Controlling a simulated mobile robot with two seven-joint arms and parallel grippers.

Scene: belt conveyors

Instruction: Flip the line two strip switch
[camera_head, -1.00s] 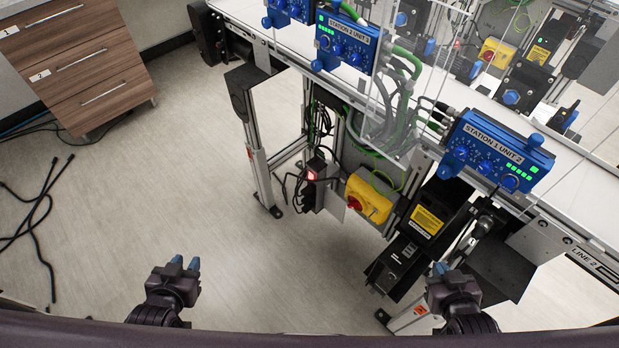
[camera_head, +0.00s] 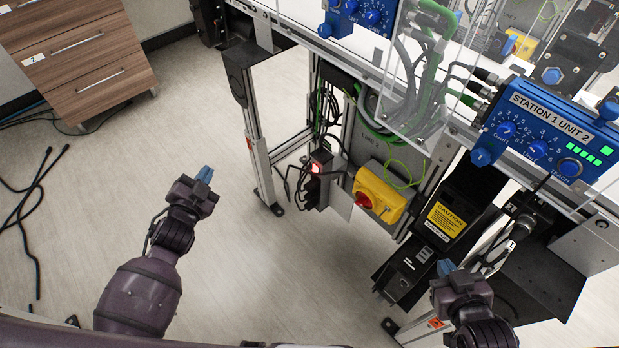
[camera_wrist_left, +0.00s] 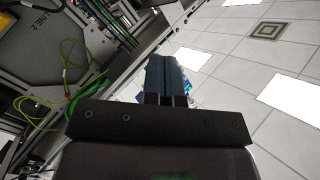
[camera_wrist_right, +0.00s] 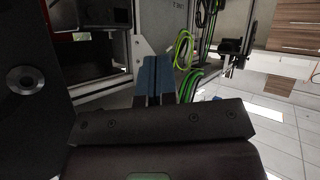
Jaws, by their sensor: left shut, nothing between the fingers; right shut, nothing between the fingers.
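The power strip (camera_head: 318,190) is a dark upright box with a red lit switch (camera_head: 316,168) at its top, in the head view. It is mounted low beside a grey panel marked LINE 2 (camera_head: 382,135). The panel's marking also shows in the left wrist view (camera_wrist_left: 38,20). My left gripper (camera_head: 204,175) is shut and empty, to the left of the strip and apart from it. Its blue fingers show together in the left wrist view (camera_wrist_left: 165,75). My right gripper (camera_head: 447,268) is shut and empty, to the right of the strip, in front of the conveyor's dark equipment.
A yellow box with a red rotary knob (camera_head: 378,192) is just right of the strip. A conveyor leg (camera_head: 258,155) stands left of it. A black caution-labelled unit (camera_head: 440,220) and blue STATION 1 UNIT 2 box (camera_head: 545,130) are further right. Floor between left gripper and leg is clear.

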